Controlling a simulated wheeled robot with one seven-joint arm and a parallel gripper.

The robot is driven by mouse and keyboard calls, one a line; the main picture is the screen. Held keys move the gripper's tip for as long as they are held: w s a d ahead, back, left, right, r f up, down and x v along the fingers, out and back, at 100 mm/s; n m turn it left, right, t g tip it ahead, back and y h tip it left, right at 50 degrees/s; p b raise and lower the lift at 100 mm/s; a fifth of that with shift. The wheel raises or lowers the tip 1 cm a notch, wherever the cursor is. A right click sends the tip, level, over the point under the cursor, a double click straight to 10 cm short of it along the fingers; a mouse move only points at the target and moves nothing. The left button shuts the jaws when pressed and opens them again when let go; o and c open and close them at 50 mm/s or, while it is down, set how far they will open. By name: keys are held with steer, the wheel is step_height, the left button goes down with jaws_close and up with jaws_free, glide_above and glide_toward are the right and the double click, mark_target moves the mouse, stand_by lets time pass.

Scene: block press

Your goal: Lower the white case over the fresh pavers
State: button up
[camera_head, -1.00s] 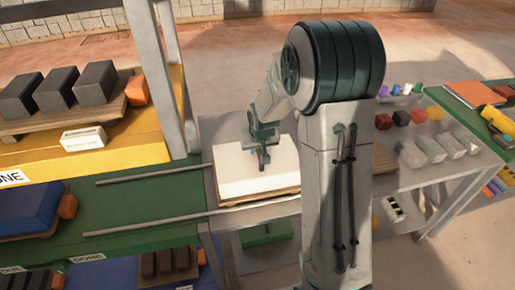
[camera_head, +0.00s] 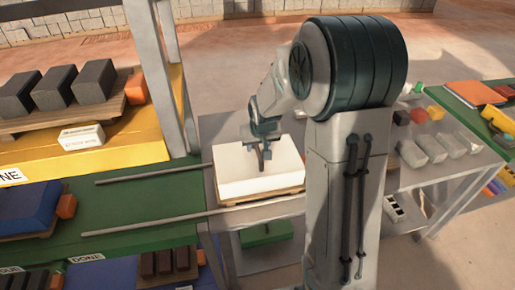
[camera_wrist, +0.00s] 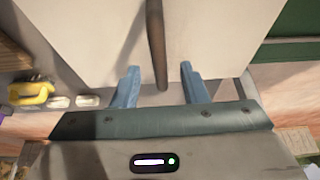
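The white case (camera_head: 235,178) sits level over a wooden board (camera_head: 262,197) on the grey table. The fresh pavers are not visible; whether they are under the case is hidden. A brown bar-like handle (camera_wrist: 156,40) runs across the case top. My gripper (camera_head: 265,158) is low over the middle of the case, pointing down at the handle. In the wrist view my gripper's two blue fingers (camera_wrist: 160,88) stand apart, one on each side of the handle's near end, with gaps between them and it.
Two metal rods (camera_head: 150,175) extend left of the case over the green table (camera_head: 130,208). A yellow shelf (camera_head: 110,160) bears a board of dark blocks. Grey blocks (camera_head: 430,148) and small coloured pieces stand to the right. A metal post (camera_head: 160,70) rises at the left.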

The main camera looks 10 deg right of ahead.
steer(key=v, duration=1.1)
steer(key=shift+b, duration=0.4)
